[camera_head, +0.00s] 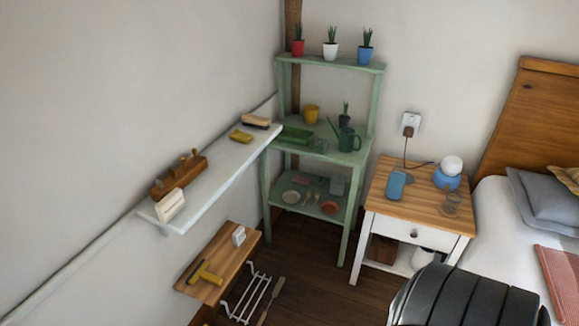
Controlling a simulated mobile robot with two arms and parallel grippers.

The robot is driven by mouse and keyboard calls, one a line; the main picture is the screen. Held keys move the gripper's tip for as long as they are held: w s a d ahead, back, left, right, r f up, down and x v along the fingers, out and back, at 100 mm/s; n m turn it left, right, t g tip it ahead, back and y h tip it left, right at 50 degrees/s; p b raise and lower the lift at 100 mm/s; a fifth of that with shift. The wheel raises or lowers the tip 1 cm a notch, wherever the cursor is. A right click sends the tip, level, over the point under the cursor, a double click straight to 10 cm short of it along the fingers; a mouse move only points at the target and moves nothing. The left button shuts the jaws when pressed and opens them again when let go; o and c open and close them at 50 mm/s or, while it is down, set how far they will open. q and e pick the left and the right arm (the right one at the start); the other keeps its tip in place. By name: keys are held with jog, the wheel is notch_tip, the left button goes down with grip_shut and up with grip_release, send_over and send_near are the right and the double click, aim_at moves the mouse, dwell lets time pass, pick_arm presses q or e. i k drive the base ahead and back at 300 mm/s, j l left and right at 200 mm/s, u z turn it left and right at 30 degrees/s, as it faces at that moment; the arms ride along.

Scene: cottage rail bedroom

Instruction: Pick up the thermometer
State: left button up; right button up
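I cannot tell for sure which thing is the thermometer. A small white upright block (239,236) stands on the low wooden wall shelf, and a larger white block (170,206) leans near the front end of the white wall shelf. Both are too small to read.
The white shelf (226,170) also bears a wooden plane (180,174) and brushes. The low wooden shelf (219,261) bears a yellow-handled tool (205,272). A green rack (361,161) stands in the corner, beside a nightstand (380,214). A dark ribbed shape fills the lower right.

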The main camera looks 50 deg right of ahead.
aim_at(239, 236)
jog(key=z, duration=1.05)
